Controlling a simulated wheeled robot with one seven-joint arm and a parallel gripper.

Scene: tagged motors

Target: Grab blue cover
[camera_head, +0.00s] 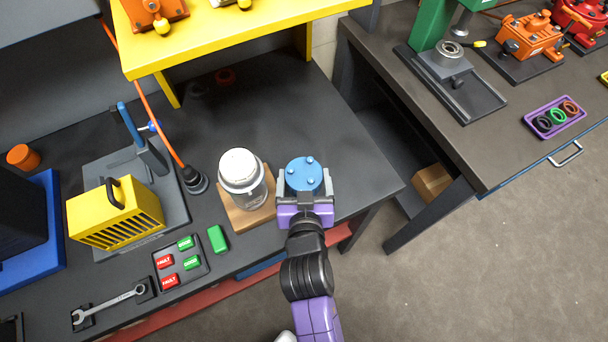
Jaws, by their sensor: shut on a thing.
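The blue cover (305,172) is a round blue disc with small pale bolt heads on top, at the middle of the head view. My gripper (305,184), with a purple body and grey fingers, is shut on it, one finger on each side. The cover is near the right end of the dark bench, just right of a motor (241,177). The motor is a grey and white cylinder standing upright on a wooden block (250,219). The underside of the cover is hidden, so I cannot tell whether it touches the bench.
A yellow shelf (215,40) overhangs the back of the bench. Left of the motor are a black socket (195,180) with an orange cable, a green tag (217,239), a tag panel (181,262) and a yellow slotted box (115,213). The bench (340,150) is clear behind the cover.

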